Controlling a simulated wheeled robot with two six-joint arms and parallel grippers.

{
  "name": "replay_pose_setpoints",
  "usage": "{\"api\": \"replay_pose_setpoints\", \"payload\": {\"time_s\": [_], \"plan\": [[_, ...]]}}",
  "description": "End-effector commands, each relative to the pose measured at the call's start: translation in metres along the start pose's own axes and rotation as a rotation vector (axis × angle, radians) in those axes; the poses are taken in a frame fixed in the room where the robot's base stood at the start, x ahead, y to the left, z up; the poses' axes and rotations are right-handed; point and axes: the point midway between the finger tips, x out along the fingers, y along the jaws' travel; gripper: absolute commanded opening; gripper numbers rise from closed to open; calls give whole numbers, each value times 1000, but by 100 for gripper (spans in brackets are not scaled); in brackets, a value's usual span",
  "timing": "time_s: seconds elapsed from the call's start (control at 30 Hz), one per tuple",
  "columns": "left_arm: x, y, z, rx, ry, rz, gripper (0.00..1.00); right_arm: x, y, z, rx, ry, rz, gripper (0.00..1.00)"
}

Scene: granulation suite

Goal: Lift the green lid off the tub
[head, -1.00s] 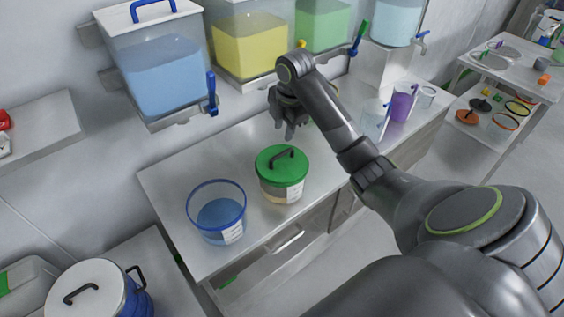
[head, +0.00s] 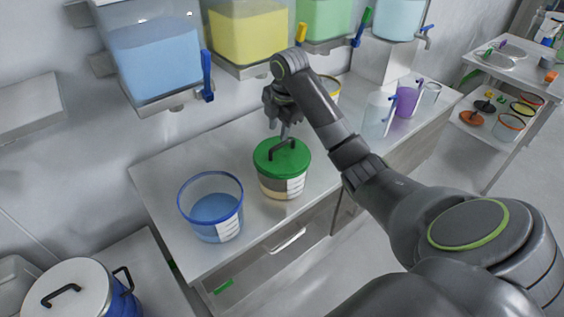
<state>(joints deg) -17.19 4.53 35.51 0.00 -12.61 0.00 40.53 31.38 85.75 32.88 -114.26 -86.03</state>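The tub (head: 279,186) is clear with beige contents and a white label, and stands upright on the bench. Its green lid (head: 270,163) sits on top, with a dark bar handle (head: 284,148) across it. My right gripper (head: 285,132) points down just above the lid's far side, close to the handle. Whether its fingers touch the handle, and how far apart they are, is too small to tell. My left gripper is not in view.
A blue-rimmed tub (head: 212,212) of blue contents stands left of the green-lidded tub. Wall dispensers (head: 155,60) with taps hang behind. Clear and purple jugs (head: 405,100) stand to the right. The bench's front edge (head: 262,246) is clear.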

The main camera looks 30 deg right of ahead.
Motion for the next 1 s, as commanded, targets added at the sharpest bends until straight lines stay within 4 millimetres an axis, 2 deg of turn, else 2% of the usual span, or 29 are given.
{"api": "replay_pose_setpoints", "payload": {"time_s": [0.03, 0.07, 0.1, 0.37, 0.53, 0.7, 0.97, 1.0], "plan": [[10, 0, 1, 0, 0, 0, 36, 14, -2, 0, 1, 0, -2, 33], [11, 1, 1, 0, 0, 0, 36, 17, -1, 0, 1, 0, -3, 33], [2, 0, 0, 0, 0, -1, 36, 18, 0, 0, 0, 2, -3, 33], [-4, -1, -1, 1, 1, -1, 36, 38, 0, 0, 0, 1, -2, 33], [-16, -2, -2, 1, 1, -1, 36, 62, -2, 2, 1, 2, -6, 33], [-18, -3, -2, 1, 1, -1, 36, 82, -2, 2, 0, 1, -2, 33], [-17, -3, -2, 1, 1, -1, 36, 86, -2, 3, -1, -1, -1, 33], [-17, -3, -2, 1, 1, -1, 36, 86, -2, 3, -1, -1, -1, 28]]}}
